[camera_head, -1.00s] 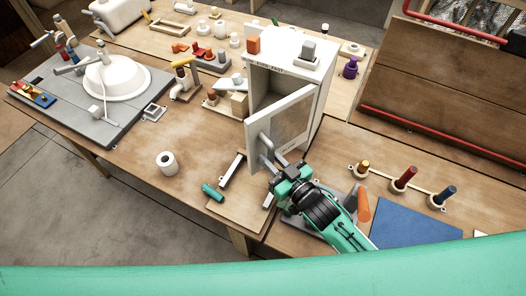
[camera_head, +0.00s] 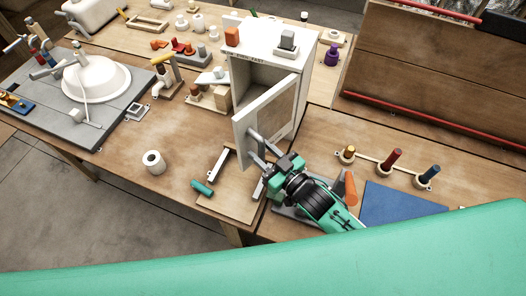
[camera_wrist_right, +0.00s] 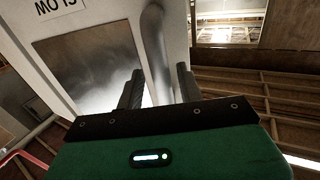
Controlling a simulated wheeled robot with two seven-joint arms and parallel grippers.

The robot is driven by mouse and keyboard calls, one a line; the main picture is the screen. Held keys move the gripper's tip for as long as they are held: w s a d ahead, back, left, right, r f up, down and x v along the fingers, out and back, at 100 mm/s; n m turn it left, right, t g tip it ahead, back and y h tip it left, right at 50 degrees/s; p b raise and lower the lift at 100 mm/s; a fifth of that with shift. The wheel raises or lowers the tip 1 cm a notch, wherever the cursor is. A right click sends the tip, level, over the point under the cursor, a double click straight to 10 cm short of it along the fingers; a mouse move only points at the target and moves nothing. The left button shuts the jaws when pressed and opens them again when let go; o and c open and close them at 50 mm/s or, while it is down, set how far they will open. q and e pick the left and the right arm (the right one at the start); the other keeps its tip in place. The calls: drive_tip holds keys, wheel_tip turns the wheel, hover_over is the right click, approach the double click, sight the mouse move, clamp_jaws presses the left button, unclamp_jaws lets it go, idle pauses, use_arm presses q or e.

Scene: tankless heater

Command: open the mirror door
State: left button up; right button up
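The white cabinet (camera_head: 306,65) stands on the table, and its mirror door (camera_head: 243,123) is swung partly open, with the interior showing behind it. The mirror panel also shows in the right wrist view (camera_wrist_right: 85,65). A grey bar handle (camera_wrist_right: 155,45) stands out from the door. My right gripper (camera_head: 262,155) is at the handle. In the right wrist view its two fingers (camera_wrist_right: 160,88) stand apart, one on each side of the handle, with a small gap showing; firm contact cannot be made out. My left gripper is not in view.
A white roll (camera_head: 153,161) and a teal cylinder (camera_head: 202,188) lie left of the door. Coloured pegs (camera_head: 391,160) and a blue mat (camera_head: 400,205) are at the right.

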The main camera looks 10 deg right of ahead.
drive_tip(key=shift+s+f, duration=0.1)
drive_tip(key=shift+s, duration=0.05)
drive_tip(key=b+v, duration=0.4)
drive_tip(key=v, duration=0.7)
drive_tip(key=shift+s+d+b, duration=0.25)
drive_tip(key=shift+d+b, duration=0.05)
drive_tip(key=shift+b, duration=0.1)
